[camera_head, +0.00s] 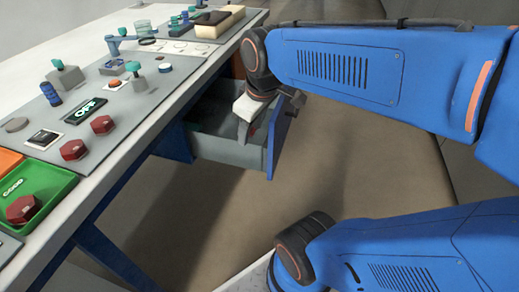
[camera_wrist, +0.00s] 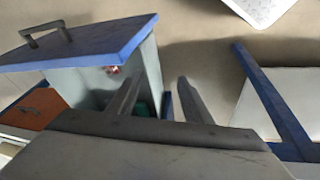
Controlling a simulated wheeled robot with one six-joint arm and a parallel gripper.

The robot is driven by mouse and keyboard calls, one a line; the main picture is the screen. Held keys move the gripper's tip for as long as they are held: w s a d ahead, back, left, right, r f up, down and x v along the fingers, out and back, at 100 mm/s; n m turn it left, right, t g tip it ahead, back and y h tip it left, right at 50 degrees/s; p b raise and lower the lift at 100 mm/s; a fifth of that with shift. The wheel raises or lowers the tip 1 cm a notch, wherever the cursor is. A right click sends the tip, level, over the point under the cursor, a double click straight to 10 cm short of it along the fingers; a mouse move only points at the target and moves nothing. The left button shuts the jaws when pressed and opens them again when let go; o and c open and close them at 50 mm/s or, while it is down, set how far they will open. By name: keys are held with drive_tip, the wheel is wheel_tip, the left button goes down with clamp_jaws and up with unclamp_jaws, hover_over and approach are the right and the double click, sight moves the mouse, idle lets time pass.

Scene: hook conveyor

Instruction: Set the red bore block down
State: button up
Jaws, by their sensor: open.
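My gripper (camera_wrist: 160,92) is open, its two fingers apart with no block visible between them. In the head view my gripper (camera_head: 246,126) is at the open grey drawer (camera_head: 222,150) under the table edge; its fingertips are hard to see there. Inside the drawer the wrist view shows a small red piece (camera_wrist: 112,70), partly hidden by the blue drawer front (camera_wrist: 85,48). I cannot tell whether it is the red bore block. Several red six-sided blocks are on the table, one (camera_head: 74,149) on the grey panel and one (camera_head: 23,208) in the green GOOD tray (camera_head: 62,187).
The table (camera_head: 60,42) carries a green OFF plate (camera_head: 85,111), an orange tray (camera_head: 8,161) and several knobs and small parts. The drawer sticks out from the table's right side, its blue front upright. Clear floor (camera_head: 370,165) lies to the right of it.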

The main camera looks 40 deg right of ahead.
drive_tip(key=s+a+f+m+t, duration=0.1)
drive_tip(key=s+m, duration=0.3)
drive_tip(key=s, duration=0.2)
drive_tip(key=shift+s+a+f, duration=0.25)
drive_tip(key=shift+a+f, duration=0.1)
drive_tip(key=shift+a, duration=0.05)
